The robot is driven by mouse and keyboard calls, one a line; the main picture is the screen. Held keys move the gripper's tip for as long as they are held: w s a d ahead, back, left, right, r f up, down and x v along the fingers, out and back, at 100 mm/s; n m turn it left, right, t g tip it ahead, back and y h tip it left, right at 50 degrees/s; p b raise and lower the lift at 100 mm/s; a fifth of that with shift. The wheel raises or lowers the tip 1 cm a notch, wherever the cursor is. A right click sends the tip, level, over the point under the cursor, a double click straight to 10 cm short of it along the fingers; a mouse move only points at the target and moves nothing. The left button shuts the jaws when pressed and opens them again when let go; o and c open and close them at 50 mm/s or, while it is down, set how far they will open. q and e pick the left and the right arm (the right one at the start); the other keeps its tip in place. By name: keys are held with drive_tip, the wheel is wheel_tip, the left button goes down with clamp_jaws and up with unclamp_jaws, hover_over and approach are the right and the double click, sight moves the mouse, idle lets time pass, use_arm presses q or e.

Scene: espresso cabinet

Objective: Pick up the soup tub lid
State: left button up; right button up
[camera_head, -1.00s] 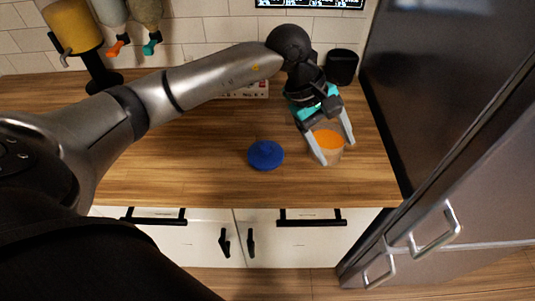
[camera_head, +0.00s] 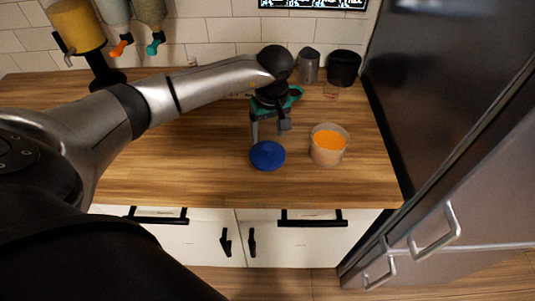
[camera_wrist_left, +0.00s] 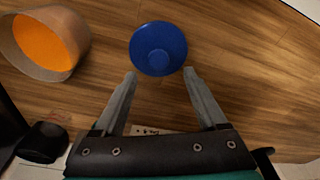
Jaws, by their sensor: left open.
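The soup tub lid (camera_head: 267,156) is a round blue lid with a raised centre, lying on the wooden counter. In the left wrist view the lid (camera_wrist_left: 158,48) lies just beyond my open fingertips, centred between them. My left gripper (camera_head: 269,135) is above the counter just behind the lid, its fingers apart and empty. It also shows in the left wrist view (camera_wrist_left: 160,76). The soup tub (camera_head: 328,146) stands uncovered to the right of the lid, with orange soup inside. It also shows at the upper left of the left wrist view (camera_wrist_left: 70,62). My right gripper is not in view.
A black container (camera_head: 344,68) and a grey canister (camera_head: 309,66) stand at the back right. Dispensers (camera_head: 75,25) are at the back left. A dark fridge (camera_head: 440,90) bounds the counter on the right. The counter left of the lid is clear.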

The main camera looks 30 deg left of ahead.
sight(267, 147)
use_arm(q)
drive_tip(key=shift+w+a+f, duration=0.1)
drive_tip(key=shift+w+f, duration=0.05)
drive_tip(key=shift+f, duration=1.25)
drive_tip(key=shift+w+a+f, duration=0.1)
drive_tip(key=shift+f, duration=1.25)
clamp_jaws()
